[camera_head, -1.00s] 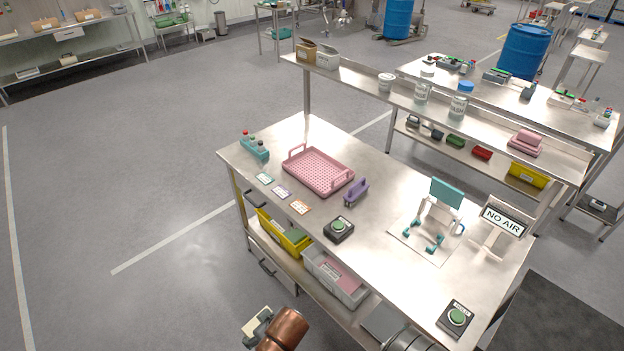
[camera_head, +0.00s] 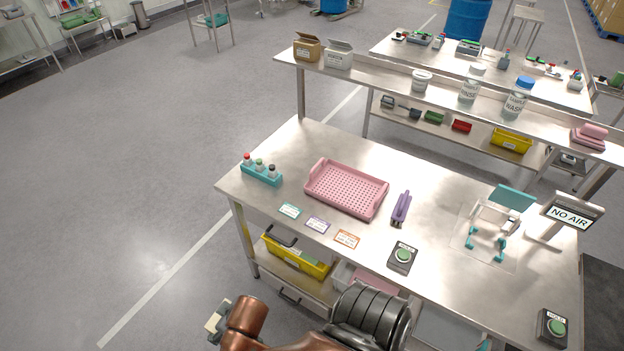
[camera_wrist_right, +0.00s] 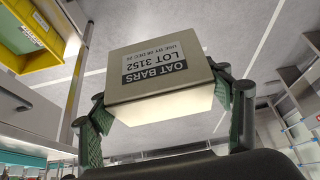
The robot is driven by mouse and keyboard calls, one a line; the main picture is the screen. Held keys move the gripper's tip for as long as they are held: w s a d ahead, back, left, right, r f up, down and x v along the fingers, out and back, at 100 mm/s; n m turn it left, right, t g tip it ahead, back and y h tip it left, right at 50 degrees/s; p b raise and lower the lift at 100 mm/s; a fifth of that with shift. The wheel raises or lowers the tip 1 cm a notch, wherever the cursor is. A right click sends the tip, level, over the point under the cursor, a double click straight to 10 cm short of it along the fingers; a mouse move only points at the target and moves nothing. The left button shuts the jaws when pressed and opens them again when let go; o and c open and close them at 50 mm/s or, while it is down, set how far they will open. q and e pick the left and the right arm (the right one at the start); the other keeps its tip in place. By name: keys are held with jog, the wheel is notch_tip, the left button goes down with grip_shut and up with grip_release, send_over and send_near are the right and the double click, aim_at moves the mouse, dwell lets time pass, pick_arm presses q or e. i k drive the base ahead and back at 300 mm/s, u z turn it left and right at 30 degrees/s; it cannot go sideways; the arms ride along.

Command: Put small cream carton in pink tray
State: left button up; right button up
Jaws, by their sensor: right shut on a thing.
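The small cream carton (camera_wrist_right: 165,70) fills the middle of the right wrist view, with a dark "OAT BARS LOT 3152" label. My right gripper (camera_wrist_right: 168,105) is shut on it, a green finger pad on each side. In the head view the carton (camera_head: 214,326) shows small at the bottom edge, beside my copper-coloured arm link, in front of the table and below its top. The pink tray (camera_head: 346,188) lies on the steel table, perforated and empty, with raised end handles. My left gripper is not in view.
On the steel table (camera_head: 300,150), a teal bottle rack (camera_head: 262,174) stands left of the tray and a purple tool (camera_head: 401,208) right of it. Several cards and a green-button box (camera_head: 402,256) lie in front. A yellow bin (camera_head: 296,257) sits on the shelf below.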

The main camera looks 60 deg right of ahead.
aim_at(344, 194)
jog(key=i, duration=1.8)
jog(key=z, duration=3.7)
jog(key=i, duration=0.25)
jog(key=u, duration=0.2)
